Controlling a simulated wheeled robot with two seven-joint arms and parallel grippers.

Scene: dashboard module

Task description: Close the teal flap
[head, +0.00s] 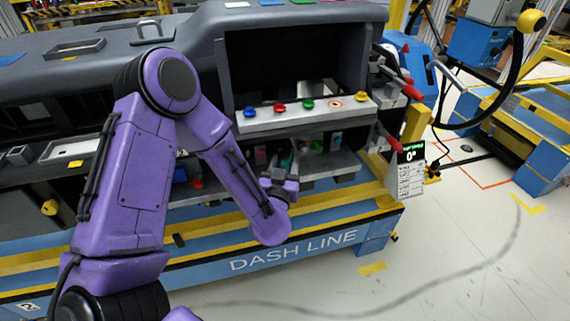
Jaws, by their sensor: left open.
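The grey dashboard module (222,75) stands on a blue and yellow stand marked DASH LINE. In its lower opening, below the row of coloured knobs, a small teal patch (286,163) shows just behind my left gripper (280,182). I cannot tell whether this patch is the teal flap; its outline and hinge are hidden or too small. A grey, shelf-like panel (330,166) sticks out of the opening to the right of the gripper. My purple left arm reaches in from the left, and its gripper is open in front of the lower opening. Contact cannot be made out. My right gripper is out of view.
A ledge with blue (250,112), red, green and yellow knobs juts out above the gripper. Red-handled clamps (411,91) and a small display (411,156) stand at the module's right end. A steering wheel rig (500,70) is farther right. The floor in front is clear.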

